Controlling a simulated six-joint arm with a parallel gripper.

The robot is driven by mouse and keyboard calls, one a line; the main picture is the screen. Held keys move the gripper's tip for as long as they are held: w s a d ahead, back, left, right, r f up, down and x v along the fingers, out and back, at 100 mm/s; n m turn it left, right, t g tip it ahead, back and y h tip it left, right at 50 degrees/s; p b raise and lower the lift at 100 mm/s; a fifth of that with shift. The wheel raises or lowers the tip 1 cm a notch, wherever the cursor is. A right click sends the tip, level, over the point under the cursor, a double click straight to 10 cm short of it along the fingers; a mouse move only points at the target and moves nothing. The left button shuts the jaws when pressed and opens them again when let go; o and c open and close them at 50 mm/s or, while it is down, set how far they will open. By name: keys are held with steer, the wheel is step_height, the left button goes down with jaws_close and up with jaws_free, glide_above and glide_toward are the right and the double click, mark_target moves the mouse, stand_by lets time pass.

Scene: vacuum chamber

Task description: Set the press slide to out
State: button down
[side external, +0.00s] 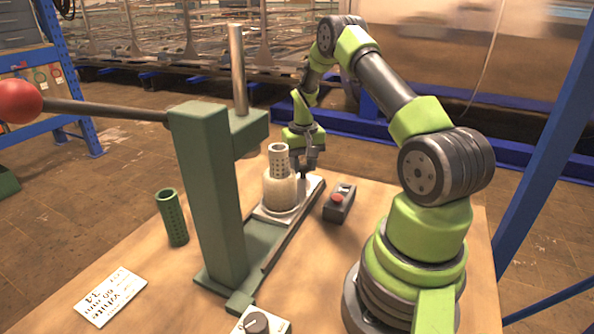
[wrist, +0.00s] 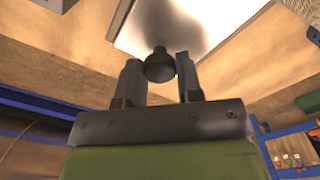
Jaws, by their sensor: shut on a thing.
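The press slide is a pale plate (side external: 312,190) at the far end of the rail, beyond the green press base. A whitish cylinder (side external: 281,193) with a perforated pale sleeve (side external: 278,158) stands upright on it. The green press (side external: 210,190) has a lever with a red ball (side external: 18,101) and a steel ram rod (side external: 237,70). My gripper (side external: 305,170) is at the slide's far end. In the wrist view its two fingers are closed on a dark round knob (wrist: 159,67), with the pale plate (wrist: 130,38) just beyond.
A control box with a red button (side external: 339,202) stands right of the slide. A green perforated tube (side external: 172,218) and a printed card (side external: 110,296) are on the table left of the press. A dial box (side external: 258,323) is at the front edge.

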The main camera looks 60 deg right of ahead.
steer(key=shift+d, duration=0.4)
steer(key=c, duration=0.8)
jaws_free()
step_height(320, 180, up, 10)
